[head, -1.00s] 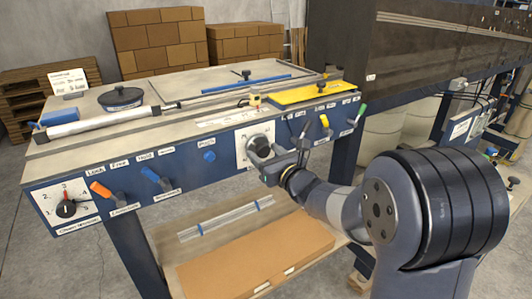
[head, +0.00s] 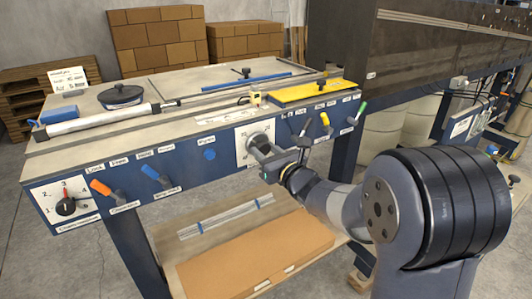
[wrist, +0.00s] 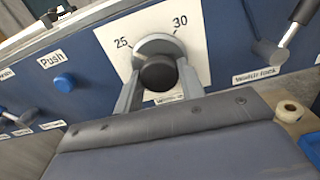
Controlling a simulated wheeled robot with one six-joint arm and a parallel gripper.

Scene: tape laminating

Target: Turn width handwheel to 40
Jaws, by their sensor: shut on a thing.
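The width handwheel (wrist: 155,45) is a grey disc with a black knob (wrist: 158,73) at its middle, on a white scale plate (wrist: 195,20) on the blue front panel. In the wrist view, 25 and 30 show at the top of the plate. Any pointer, and the rest of the scale, cannot be made out. My gripper (wrist: 158,88) has one finger on each side of the handwheel and is shut on it. In the head view, the handwheel (head: 259,141) shows at the tip of my gripper (head: 268,153), which partly covers the plate.
A blue Push button (wrist: 64,82) is left of the plate. The Width lock lever (wrist: 292,30) stands to the right. Yellow (head: 326,120) and green (head: 360,111) levers are further right; an orange lever (head: 101,187) and red-pointer dial (head: 65,205) are far left.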

